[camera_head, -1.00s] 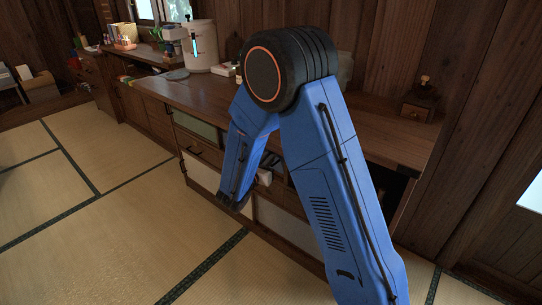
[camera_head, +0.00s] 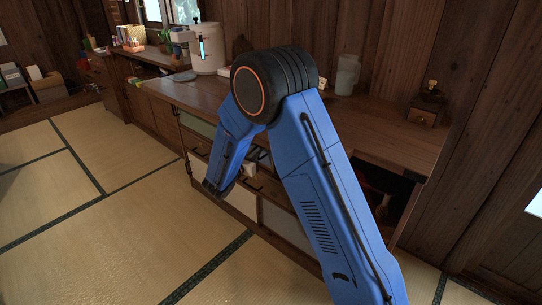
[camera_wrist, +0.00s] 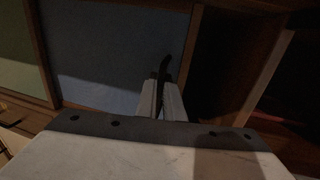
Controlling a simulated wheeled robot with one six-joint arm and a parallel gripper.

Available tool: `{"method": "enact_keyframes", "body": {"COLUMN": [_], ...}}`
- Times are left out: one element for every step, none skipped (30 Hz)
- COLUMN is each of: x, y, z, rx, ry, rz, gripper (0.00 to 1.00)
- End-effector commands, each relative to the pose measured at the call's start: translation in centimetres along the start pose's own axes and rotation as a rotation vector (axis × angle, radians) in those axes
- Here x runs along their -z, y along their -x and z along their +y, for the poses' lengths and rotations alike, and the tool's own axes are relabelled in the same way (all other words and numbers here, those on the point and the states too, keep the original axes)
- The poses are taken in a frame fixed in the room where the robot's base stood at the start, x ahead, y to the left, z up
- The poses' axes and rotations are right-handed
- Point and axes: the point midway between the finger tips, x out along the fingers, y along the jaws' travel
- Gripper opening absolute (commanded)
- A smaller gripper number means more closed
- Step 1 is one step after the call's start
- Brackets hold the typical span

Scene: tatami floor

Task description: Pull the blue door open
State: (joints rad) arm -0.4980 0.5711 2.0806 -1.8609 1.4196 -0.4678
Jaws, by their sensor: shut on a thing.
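The blue door (camera_wrist: 105,55) fills the left middle of the wrist view as a flat, shadowed blue panel in a brown wooden frame. A dark, slim upright handle (camera_wrist: 165,62) stands near its right edge. My gripper (camera_wrist: 161,80) is shut on this handle, its two pale fingers close together around it. In the head view my blue arm hides most of the door's area, and the fingertips are too small to make out. From these frames I cannot tell how far the door stands from its frame.
A dark open compartment (camera_wrist: 235,50) lies right of the door. A greenish panel (camera_wrist: 15,60) is at its left. The long wooden counter (camera_head: 390,135) carries a small wooden box (camera_head: 425,112) and a white canister (camera_head: 208,50). The tatami floor (camera_head: 110,215) in front is clear.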

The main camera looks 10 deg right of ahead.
Motion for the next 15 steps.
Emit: {"method": "enact_keyframes", "body": {"x": [0.1, 0.1, 0.1, 0.1, 0.1, 0.1, 0.1, 0.1, 0.1, 0.1, 0.1, 0.1, 0.1, 0.1, 0.1], "y": [-0.3, -0.5, -0.7, -0.9, -1.1, -1.4, -1.5, -1.7, -1.9, -2.1, -2.3, -2.5, -2.6, -2.7, -2.9], "z": [1.9, 2.9, 4.2, 5.2, 6.2, 7.5, 8.4, 9.3, 10.4, 11.3, 12.0, 13.0, 13.6, 14.3, 15.0], "rx": [-0.003, -0.003, -0.003, -0.003, -0.003, -0.003, -0.003, -0.003, -0.003, -0.003, -0.003, -0.002, -0.002, -0.002, -0.002], "ry": [-0.002, -0.003, -0.002, -0.003, -0.003, -0.004, -0.002, -0.002, -0.002, -0.002, -0.002, -0.002, -0.002, -0.002, -0.001], "rz": [0.0, 0.0, 0.0, 0.0, 0.0, 0.0, 0.0, 0.0, -0.001, -0.001, -0.001, 0.0, 0.0, 0.001, 0.001], "gripper": [0.0, 0.0, 0.0, 0.0, 0.0, 0.0, 0.0, 0.0, 0.0, 0.0, 0.0, 0.0, 0.0, 0.0, 0.0]}}
